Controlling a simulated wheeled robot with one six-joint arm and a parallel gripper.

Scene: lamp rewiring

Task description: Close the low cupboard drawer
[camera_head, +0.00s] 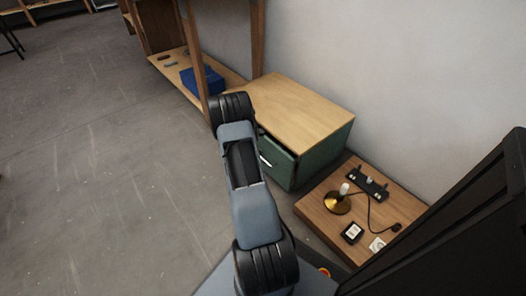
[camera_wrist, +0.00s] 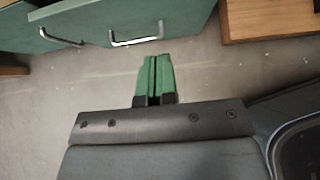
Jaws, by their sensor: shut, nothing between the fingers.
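The low cupboard (camera_head: 323,147) is green with a pale wooden top and stands against the wall. Its drawer (camera_head: 279,165) seems to stand out a little from the cupboard's front, partly behind my arm. In the wrist view, green fronts run along the top, and the drawer (camera_wrist: 170,18) shows a metal bar handle (camera_wrist: 136,39). A second bar handle (camera_wrist: 61,37) is further left. My gripper (camera_wrist: 155,58), with green fingers, is shut and empty, below and just right of the nearer handle, with no clear contact. My arm hides the gripper in the head view.
A low wooden platform (camera_head: 312,217) right of the cupboard carries a brass lamp base (camera_head: 337,203), a black strip (camera_head: 368,184) and a cable. A wooden shelf unit with a blue box (camera_head: 203,81) stands behind. Grey floor is open to the left.

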